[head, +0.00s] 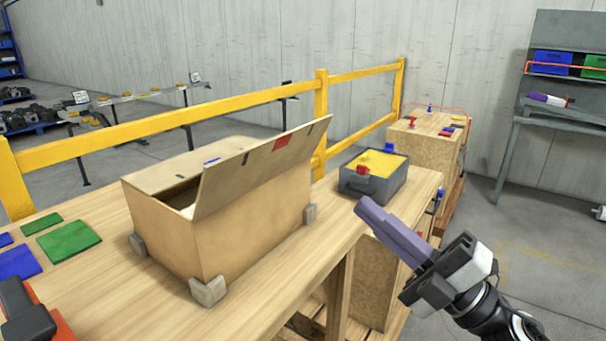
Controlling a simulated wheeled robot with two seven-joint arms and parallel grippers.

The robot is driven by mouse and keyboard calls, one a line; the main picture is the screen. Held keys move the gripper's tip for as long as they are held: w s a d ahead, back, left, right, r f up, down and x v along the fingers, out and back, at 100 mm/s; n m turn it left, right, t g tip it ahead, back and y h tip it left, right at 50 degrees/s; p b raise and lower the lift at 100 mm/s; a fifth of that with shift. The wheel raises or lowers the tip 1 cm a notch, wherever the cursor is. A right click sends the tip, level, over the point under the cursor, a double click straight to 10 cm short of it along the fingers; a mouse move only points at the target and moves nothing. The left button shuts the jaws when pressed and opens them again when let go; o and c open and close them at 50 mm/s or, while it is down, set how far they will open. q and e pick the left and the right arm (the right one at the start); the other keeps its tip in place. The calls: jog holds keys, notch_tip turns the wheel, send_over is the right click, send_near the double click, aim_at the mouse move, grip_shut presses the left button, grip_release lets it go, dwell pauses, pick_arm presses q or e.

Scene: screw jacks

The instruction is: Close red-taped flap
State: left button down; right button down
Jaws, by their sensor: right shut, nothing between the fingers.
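A cardboard box (240,230) stands on the wooden workbench, with grey blocks at its visible lower corners. Its near long flap (235,172) is raised and tilted up, with red tape (282,142) at its upper edge. The far flap (160,176) lies lower, nearly flat, with a small blue mark on it. A dark gap into the box shows at the left end between the flaps. My right gripper (368,207) has purple fingers, shut and empty, to the right of the box and apart from the flap. My left gripper is not in view.
A grey bin (374,180) with yellow contents stands right of the box on the bench. Green (68,242) and blue pads lie to the left. A dark and orange-red object (28,318) sits at the lower left. A yellow railing (180,117) runs behind the bench.

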aim_at(284, 141)
jog(key=shift+n+g+y, duration=0.3)
jog(key=shift+n+g, duration=0.3)
jog(key=x, duration=0.4)
jog(key=p+x, duration=0.1)
jog(key=x, duration=0.4)
jog(key=p+x, duration=0.1)
jog(key=x, duration=0.3)
jog(key=shift+a+r, duration=0.25)
jog(key=shift+r, duration=0.15)
jog(key=shift+w+a+r, duration=0.15)
jog(key=shift+w+a, duration=0.05)
jog(key=shift+a, duration=0.1)
pick_arm(q)
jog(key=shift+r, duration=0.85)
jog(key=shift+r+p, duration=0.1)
jog(key=shift+p, duration=0.25)
